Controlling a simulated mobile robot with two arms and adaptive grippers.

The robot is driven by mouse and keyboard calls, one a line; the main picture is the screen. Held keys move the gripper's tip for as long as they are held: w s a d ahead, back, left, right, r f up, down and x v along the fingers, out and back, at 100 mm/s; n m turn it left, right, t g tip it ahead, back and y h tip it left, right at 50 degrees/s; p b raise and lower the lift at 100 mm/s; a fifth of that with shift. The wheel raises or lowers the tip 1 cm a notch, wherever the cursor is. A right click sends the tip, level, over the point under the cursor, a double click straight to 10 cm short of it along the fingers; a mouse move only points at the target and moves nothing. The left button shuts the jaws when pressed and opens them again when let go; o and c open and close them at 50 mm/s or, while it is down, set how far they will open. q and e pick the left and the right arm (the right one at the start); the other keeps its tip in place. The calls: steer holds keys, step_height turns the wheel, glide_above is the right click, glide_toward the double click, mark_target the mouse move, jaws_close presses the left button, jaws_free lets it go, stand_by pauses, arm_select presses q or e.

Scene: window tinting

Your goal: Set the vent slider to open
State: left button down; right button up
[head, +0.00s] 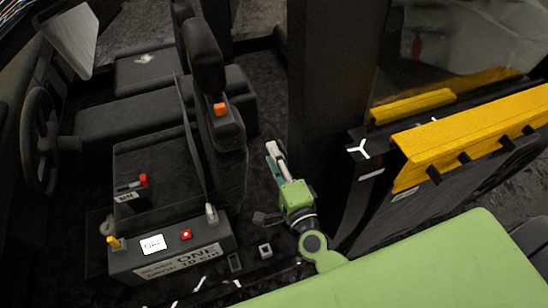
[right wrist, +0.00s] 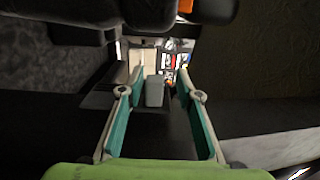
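A small red knob (head: 143,180) sits on a dark slotted plate with a partly readable white label, on the side of the black console (head: 150,160) in the head view. It looks like the vent slider, but I cannot read its setting. My right gripper (head: 276,150) is to the right of the console, beside the seat, well apart from the knob. In the right wrist view its fingers (right wrist: 160,78) are spread and empty, with a grey block (right wrist: 154,92) farther off between them. My left gripper is not in view.
A labelled control box (head: 172,262) stands in front of the console with a yellow knob (head: 114,242), red button (head: 186,234) and grey lever (head: 211,212). A dark pillar (head: 325,90) and yellow rail (head: 465,135) are to the right.

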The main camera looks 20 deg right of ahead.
steer(key=shift+f, duration=0.15)
steer(key=shift+s, duration=0.3)
steer(key=s, duration=1.1)
steer(key=shift+s+d, duration=0.2)
steer(key=shift+s, duration=0.05)
